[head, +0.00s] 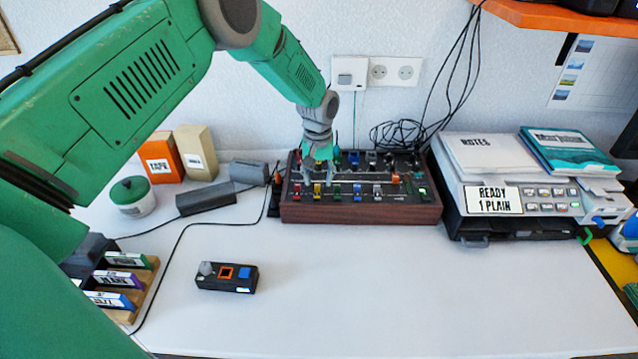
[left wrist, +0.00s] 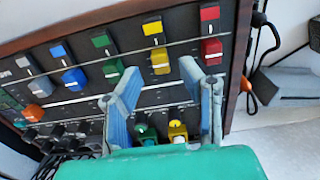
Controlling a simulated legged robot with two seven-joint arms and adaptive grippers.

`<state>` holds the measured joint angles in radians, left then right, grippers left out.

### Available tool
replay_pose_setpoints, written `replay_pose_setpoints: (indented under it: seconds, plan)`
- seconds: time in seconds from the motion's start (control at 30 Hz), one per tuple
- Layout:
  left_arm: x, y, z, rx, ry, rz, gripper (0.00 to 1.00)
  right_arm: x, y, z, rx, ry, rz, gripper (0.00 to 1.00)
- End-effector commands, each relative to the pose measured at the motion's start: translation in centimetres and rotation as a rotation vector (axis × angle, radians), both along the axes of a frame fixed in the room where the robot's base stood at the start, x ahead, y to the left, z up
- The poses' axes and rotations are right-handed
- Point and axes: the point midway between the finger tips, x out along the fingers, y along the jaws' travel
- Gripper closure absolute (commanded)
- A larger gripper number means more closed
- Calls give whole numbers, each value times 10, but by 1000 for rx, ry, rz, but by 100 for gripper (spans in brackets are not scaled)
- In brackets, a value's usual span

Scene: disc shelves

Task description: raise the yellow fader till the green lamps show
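The dark console (head: 360,213) with a wooden front stands at the back middle of the table, carrying rows of coloured faders. The yellow fader (left wrist: 160,61) shows in the left wrist view, between the red (left wrist: 211,51) and green (left wrist: 112,71) faders. My left gripper (head: 319,182) is over the console's left part. In the left wrist view the gripper (left wrist: 160,72) is open, its fingertips on either side of the yellow fader; contact cannot be told. A small green spot (head: 423,192) shows on the console's right; I cannot tell if it is a lamp. My right gripper is not in view.
A small black box (head: 227,284) with an orange square and blue button lies in front. A machine labelled "READY 1 PLAIN" (head: 492,199) stands right of the console. A rack of discs (head: 147,281) is at the left. The table's front middle is clear.

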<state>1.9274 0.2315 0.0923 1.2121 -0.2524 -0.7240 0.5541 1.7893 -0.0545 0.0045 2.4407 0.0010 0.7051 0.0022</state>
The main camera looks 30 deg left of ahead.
Motion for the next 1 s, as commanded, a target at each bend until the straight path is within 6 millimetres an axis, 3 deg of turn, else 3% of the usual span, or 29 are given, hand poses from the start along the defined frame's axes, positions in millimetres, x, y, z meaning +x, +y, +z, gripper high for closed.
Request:
replay_pose_setpoints:
  seconds: [0.2, 0.5, 0.6, 1.0]
  plan:
    - [1, 0, -18, 0, -1, 1, 66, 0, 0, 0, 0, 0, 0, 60]
    - [1, -1, -19, 2, -1, 1, 66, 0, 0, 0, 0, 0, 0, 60]
    - [1, -1, -19, 1, -2, 1, 100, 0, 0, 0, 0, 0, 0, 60]
    - [13, 6, -22, 0, -4, 2, 100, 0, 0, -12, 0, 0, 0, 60]
